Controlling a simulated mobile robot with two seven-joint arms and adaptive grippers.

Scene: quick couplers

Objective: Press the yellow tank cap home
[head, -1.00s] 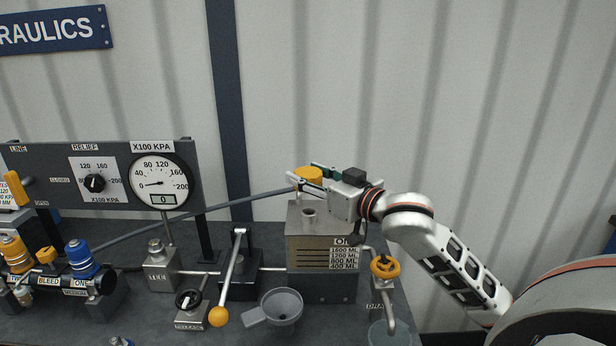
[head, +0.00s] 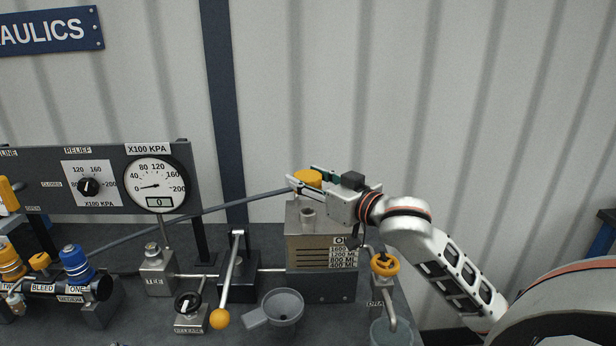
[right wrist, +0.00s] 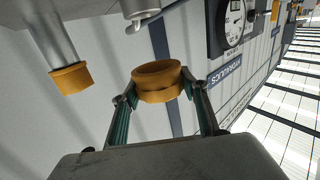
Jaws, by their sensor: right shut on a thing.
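The yellow tank cap (head: 309,176) is held by my right gripper (head: 306,181), above the grey tank (head: 305,244). The gripper comes in from the right and is shut on the cap. In the right wrist view the cap (right wrist: 158,92) sits between the two fingertips (right wrist: 158,96), its round rim showing. The tank's open filler neck (head: 308,213) stands up from the tank top, below the cap and apart from it. My left gripper is not in view.
A grey funnel (head: 283,306) lies in front of the tank. A lever with a yellow knob (head: 220,318) stands to its left. A yellow drain handwheel (head: 385,265) is at the tank's right, above a container (head: 391,334). A hose (head: 220,205) runs behind.

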